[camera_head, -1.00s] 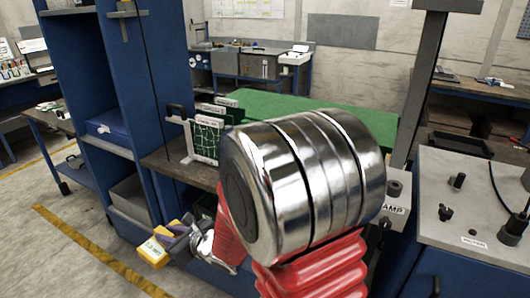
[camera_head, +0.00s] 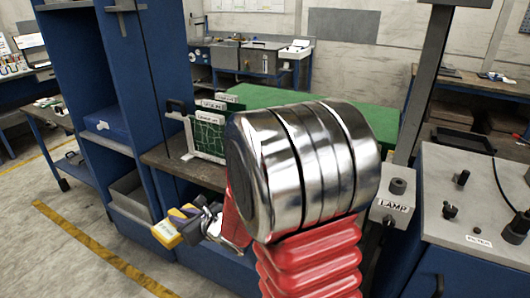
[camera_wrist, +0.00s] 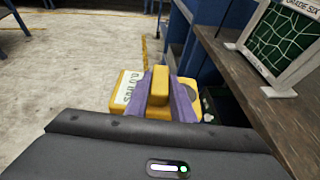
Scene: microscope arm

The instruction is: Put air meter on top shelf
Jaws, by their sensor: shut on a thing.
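A yellow device with a white label, which I take as the air meter (camera_head: 166,235), is held at my gripper (camera_head: 190,220) in the head view. It also shows in the wrist view (camera_wrist: 128,90), with purple parts around its middle. My gripper (camera_wrist: 173,98) is shut on it. It hangs in the air in front of the bench, left of my red and silver arm. The label is too small to read surely. A blue shelf unit (camera_head: 150,100) stands at the left, with an open upper bay (camera_head: 72,70) above a shelf bearing a blue box.
The blue box (camera_head: 105,122) sits on the middle shelf, with a grey bin (camera_head: 130,188) below. A framed green-net panel (camera_head: 208,137) stands on the bench (camera_head: 165,158), near the gripper's right. A lamp box (camera_head: 392,205) is at right.

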